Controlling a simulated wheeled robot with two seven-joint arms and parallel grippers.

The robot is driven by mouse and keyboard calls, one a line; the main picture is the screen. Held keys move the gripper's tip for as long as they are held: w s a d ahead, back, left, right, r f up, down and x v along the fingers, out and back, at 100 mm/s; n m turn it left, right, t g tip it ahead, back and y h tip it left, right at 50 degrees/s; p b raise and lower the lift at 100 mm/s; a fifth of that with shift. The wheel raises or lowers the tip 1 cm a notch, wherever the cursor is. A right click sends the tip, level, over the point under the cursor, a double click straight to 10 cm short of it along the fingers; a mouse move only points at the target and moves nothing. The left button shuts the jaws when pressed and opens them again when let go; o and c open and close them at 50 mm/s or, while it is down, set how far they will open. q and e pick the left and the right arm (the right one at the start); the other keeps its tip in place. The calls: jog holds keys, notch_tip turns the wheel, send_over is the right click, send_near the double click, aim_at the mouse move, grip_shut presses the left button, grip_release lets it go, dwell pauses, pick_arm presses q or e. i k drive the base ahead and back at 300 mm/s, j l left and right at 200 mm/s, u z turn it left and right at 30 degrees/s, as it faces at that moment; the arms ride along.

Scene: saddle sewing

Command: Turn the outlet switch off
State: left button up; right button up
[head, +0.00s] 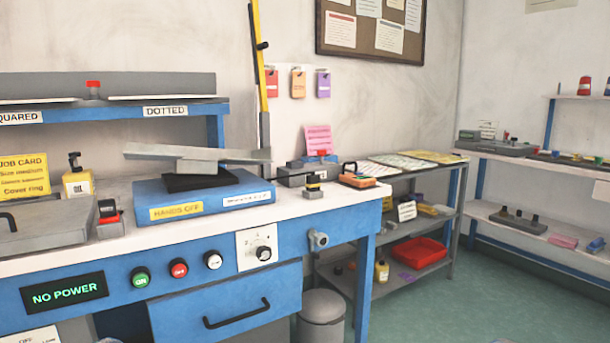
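I cannot tell for sure which part is the outlet switch. Candidates are a small grey unit with a red top (109,212) at the left of the workbench and a grey box (297,175) with a red part on it at the back right of the bench. A round dial (262,251) sits on a white plate on the blue bench front. Green (140,278), red (179,268) and white (213,260) buttons line up left of it. A display (64,291) reads "NO POWER". Neither of my grippers is in view.
A blue machine base (205,199) labelled "HANDS OFF" stands on the bench. A drawer (228,308) is closed below. A grey bin (321,318) stands beside the bench leg. Grey shelves (412,256) hold a red tray (416,253). Green floor (450,310) at the right is clear.

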aim_at(322, 154)
jog(key=i+l, duration=0.2)
jog(key=l, duration=0.2)
jog(key=i+l, duration=0.2)
jog(key=l, duration=0.25)
jog(key=i+l, duration=0.25)
jog(key=l, duration=0.15)
